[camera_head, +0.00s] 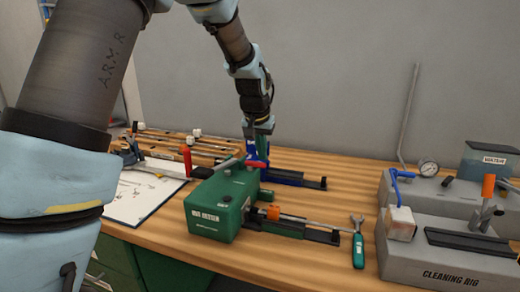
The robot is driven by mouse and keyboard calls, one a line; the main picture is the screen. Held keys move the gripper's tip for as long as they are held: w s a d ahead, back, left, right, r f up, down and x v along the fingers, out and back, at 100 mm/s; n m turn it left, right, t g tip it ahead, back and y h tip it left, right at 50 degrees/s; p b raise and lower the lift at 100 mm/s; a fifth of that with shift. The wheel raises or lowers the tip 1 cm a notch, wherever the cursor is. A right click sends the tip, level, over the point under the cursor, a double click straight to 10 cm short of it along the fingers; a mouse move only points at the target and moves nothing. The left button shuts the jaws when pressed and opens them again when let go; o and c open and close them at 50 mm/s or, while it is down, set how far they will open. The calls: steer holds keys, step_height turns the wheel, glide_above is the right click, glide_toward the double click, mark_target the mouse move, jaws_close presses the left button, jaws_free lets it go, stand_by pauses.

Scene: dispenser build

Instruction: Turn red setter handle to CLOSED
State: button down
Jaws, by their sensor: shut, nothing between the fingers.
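The green setter box (218,203) stands on the wooden bench near the middle, with a lettered front label that is hard to read. An upright red handle (187,158) rises beside its left rear side. My gripper (258,160) points down just above and behind the box's right rear part, to the right of the red handle and apart from it. It is shut and empty. Small red and blue parts show at its tip; I cannot tell which belong to the gripper. Its fingers are small and partly unclear. No CLOSED mark is readable.
A grey cleaning rig (445,259) with an orange-topped lever stands at the right. Dark rails with rods (300,229) extend right of the box. A white sheet (140,198) and several rods lie at the left.

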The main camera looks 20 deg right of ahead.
steer(key=shift+s+a, duration=0.6)
steer(key=shift+s, duration=0.1)
steer(key=shift+a, duration=0.1)
